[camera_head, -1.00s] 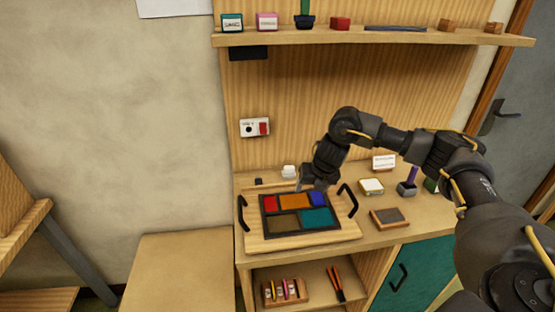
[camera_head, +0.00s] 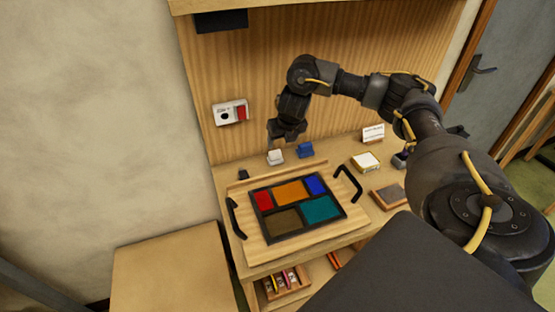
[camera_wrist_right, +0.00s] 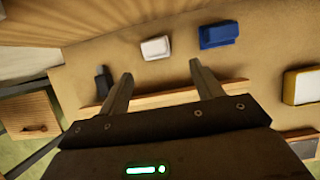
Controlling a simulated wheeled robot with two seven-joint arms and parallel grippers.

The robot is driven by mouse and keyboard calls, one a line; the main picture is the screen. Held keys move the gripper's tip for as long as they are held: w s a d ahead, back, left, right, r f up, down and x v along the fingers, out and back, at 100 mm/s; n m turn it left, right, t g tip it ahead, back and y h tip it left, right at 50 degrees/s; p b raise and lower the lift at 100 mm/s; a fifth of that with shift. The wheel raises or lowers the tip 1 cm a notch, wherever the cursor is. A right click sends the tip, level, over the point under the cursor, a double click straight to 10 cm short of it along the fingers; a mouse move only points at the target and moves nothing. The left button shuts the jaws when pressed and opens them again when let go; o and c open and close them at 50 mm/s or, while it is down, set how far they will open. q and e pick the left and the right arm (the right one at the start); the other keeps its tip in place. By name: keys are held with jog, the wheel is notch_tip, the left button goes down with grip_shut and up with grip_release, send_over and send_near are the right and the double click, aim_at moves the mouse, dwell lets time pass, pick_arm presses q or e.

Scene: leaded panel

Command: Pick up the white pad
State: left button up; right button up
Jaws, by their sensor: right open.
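The white pad (camera_head: 275,157) is a small white block on the bench top near the back wall, behind the framed panel. It also shows in the right wrist view (camera_wrist_right: 155,47), just beyond the fingertips and roughly in line with the gap between them. My right gripper (camera_head: 286,138) hangs just above and beside the white pad, pointing down. In the right wrist view its fingers (camera_wrist_right: 162,73) are spread, with nothing between them. My left gripper is not in view.
A blue block (camera_head: 305,150) stands close right of the pad. The leaded panel (camera_head: 296,233) with coloured panes lies on a wooden tray with black handles (camera_head: 348,183) in front. A small dark object (camera_head: 243,175) sits to the left. A yellow-edged white box (camera_head: 366,162) is further right.

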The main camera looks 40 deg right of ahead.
aim_at(275, 152)
jog(key=w+f, duration=0.3)
jog(key=shift+w, duration=0.2)
jog(key=x, duration=0.1)
jog(key=p+x, duration=0.1)
jog(key=x, duration=0.1)
jog(key=p+x, duration=0.1)
jog(key=shift+s+a+f, duration=0.1)
jog(key=shift+s+f, duration=0.15)
jog(key=shift+f, duration=0.3)
jog(key=shift+s+r, duration=0.1)
jog(key=shift+s, duration=0.05)
jog(key=shift+c, duration=0.2)
jog(key=c, duration=0.9)
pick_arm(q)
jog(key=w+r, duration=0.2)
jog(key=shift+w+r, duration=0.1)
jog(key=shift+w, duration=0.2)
pick_arm(e)
jog(key=shift+c, duration=0.6)
